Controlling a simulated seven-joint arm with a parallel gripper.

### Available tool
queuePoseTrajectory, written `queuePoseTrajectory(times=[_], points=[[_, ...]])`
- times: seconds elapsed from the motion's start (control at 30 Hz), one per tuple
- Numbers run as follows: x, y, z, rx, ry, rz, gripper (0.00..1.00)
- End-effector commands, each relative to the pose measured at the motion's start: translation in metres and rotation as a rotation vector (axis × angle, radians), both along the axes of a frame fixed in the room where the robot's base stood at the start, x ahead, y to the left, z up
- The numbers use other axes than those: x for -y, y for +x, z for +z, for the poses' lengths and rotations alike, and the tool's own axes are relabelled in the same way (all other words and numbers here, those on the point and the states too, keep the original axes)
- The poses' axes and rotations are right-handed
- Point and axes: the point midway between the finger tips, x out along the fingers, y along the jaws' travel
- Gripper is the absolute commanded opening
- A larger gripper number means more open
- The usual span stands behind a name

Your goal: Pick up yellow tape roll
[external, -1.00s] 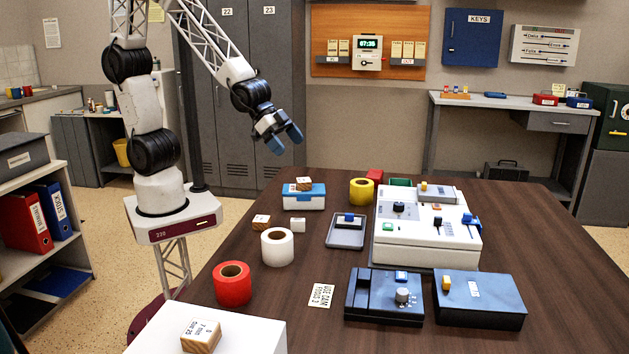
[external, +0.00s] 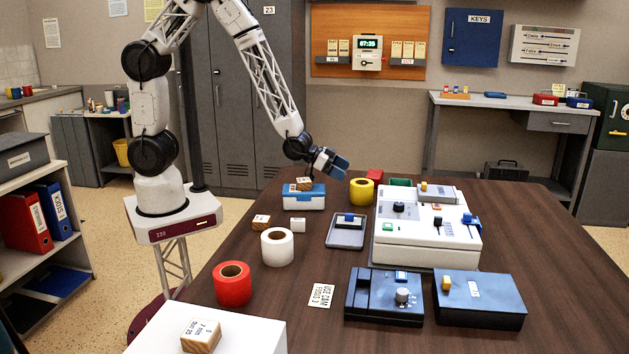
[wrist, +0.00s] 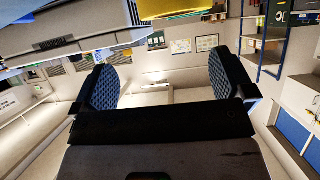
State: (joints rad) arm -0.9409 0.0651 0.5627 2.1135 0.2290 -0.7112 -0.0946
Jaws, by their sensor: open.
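The yellow tape roll (external: 361,192) stands on the dark table in the external view, just right of the blue and white box. In the wrist view a yellow surface (wrist: 168,8), apparently the roll, shows at the top edge, beyond the fingers. My gripper (external: 338,164) is open and empty, a little above and left of the roll, apart from it. Its two blue padded fingers are spread wide in the wrist view (wrist: 165,85), with nothing between them.
A blue and white box (external: 304,198) with a wooden block (external: 303,184) on top stands left of the roll. A grey tray (external: 346,231) and a white console (external: 425,245) lie in front and to the right.

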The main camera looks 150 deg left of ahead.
Motion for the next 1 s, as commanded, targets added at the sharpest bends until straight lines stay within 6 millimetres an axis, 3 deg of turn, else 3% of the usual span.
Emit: queuePoseTrajectory(times=[0.13,0.33,1.0], points=[[-0.01,-0.013,-0.017,0.012,0.007,0.012,1.0],[-0.011,-0.016,-0.022,0.015,0.009,0.014,1.0],[-0.025,-0.002,-0.031,0.015,0.009,0.013,1.0]])
